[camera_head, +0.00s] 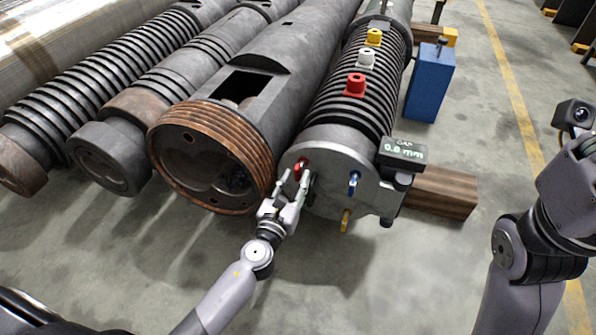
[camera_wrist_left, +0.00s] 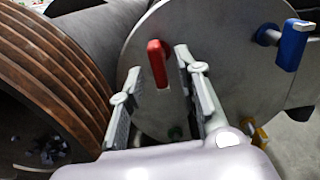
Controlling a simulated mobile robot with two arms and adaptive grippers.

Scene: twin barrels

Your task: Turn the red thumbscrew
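The red thumbscrew (camera_head: 299,169) is on the grey end plate (camera_head: 335,185) of the right barrel. In the left wrist view the red thumbscrew (camera_wrist_left: 157,62) stands roughly upright. My left gripper (camera_head: 294,183) is open in front of the plate; in the wrist view its fingers (camera_wrist_left: 160,85) are on either side of the thumbscrew's line, with a visible gap on each side. Whether the tips reach past its handle I cannot tell. A blue thumbscrew (camera_head: 354,182) and a yellow one (camera_head: 345,220) are on the same plate. My right gripper is out of view.
A rusty threaded barrel end (camera_head: 212,160) is close on the left. Red, white and yellow knobs (camera_head: 366,60) sit atop the barrel. A wooden beam (camera_head: 443,192) and blue box (camera_head: 429,85) are on the right.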

